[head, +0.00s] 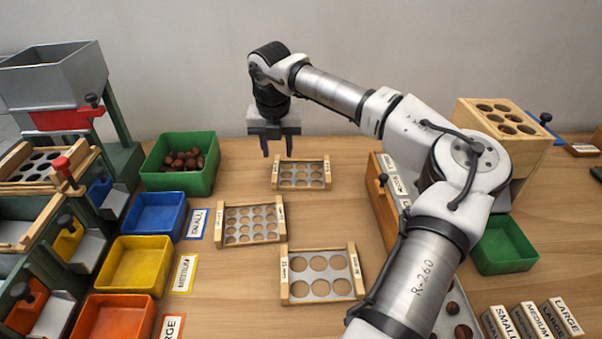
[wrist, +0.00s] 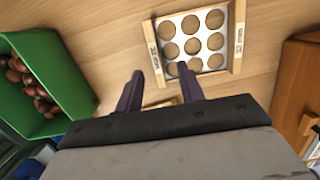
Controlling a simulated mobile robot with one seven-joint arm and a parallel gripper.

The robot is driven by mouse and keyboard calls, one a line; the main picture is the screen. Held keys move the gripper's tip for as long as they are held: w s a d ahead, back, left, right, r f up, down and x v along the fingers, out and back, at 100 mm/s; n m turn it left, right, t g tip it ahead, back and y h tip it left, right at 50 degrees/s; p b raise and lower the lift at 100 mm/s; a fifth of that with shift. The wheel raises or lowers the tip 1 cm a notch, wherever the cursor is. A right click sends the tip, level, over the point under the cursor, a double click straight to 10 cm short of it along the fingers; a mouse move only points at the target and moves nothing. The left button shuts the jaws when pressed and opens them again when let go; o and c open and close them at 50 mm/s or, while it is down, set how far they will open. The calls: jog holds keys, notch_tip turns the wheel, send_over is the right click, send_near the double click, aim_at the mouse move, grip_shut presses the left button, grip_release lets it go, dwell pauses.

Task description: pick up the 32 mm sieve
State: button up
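A wood-framed sieve (head: 301,176) with a metal plate of round holes lies flat at the back of the table. It also shows in the wrist view (wrist: 192,44), where its end label seems to read 32, though the print is small. My gripper (head: 277,151) is open and empty, pointing down above the table, slightly left of this sieve. In the wrist view, the fingers (wrist: 160,82) are apart, with the sieve beyond them and to the right. A sieve with smaller holes (head: 252,224) lies nearer, and one with larger holes (head: 320,274) lies nearest.
A green bin of chestnuts (head: 180,165) stands left of my gripper. Blue (head: 154,214), yellow (head: 134,265) and orange (head: 112,316) bins line the left side. A wooden rack (head: 383,205) stands right of the sieves, partly behind my arm. Bare table surrounds the sieves.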

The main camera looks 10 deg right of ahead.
aim_at(276, 167)
jog(key=f, duration=0.3)
jog(key=w+f, duration=0.1)
jog(key=f, duration=0.1)
jog(key=shift+a+f, duration=0.25)
jog(key=shift+c, duration=0.2)
grip_shut()
